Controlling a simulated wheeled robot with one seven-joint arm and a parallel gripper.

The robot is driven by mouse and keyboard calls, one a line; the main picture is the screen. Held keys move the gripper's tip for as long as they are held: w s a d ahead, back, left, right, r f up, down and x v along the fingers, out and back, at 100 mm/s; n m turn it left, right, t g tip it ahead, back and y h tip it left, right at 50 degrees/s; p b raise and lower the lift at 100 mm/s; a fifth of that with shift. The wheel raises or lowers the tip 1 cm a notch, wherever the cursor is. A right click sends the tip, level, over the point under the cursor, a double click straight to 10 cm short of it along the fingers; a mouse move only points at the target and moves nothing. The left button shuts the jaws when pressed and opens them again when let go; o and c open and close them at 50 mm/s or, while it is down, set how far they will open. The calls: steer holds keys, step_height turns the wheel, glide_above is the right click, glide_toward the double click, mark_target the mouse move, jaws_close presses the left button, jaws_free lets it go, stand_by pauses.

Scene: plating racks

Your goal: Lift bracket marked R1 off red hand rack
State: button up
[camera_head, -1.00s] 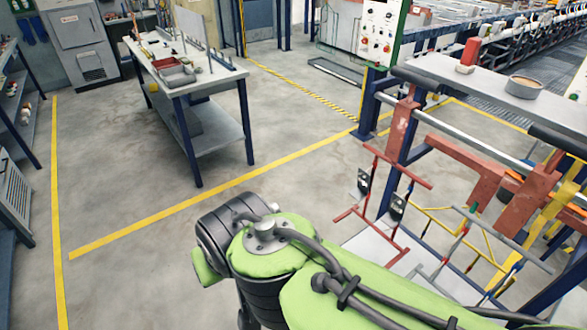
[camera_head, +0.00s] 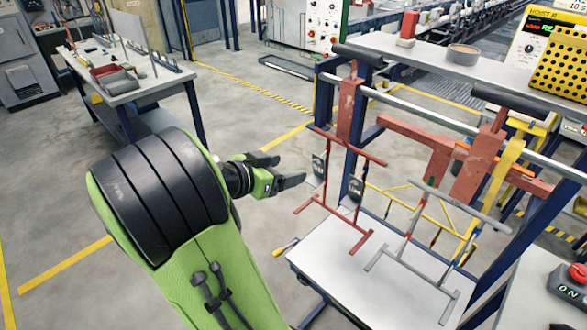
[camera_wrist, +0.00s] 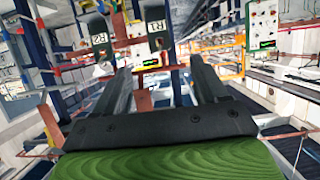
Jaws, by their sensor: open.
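The red hand rack (camera_head: 338,145) hangs from the rail, with two small dark brackets on it. In the head view the left bracket (camera_head: 319,167) is nearest my gripper (camera_head: 289,169); the other bracket (camera_head: 356,190) hangs to its right. Their marks are too small to read there. In the wrist view a plate that seems to read R1 (camera_wrist: 156,28) lies ahead, between the lines of my fingers. A plate that seems to read R2 (camera_wrist: 100,40) is to its left. My gripper (camera_wrist: 163,78) is open and empty, short of the brackets and apart from them.
A grey rack (camera_head: 420,235) and a yellow rack (camera_head: 402,205) hang right of the red one, above a white table (camera_head: 330,268). A yellow-handled tool (camera_head: 286,246) is at the table's left edge. A shelf (camera_head: 440,68) runs above the rail.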

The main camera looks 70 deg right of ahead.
mark_target(323, 162)
steer(key=p+x, duration=0.1)
steer(key=x, duration=1.4)
steer(key=shift+a, duration=0.1)
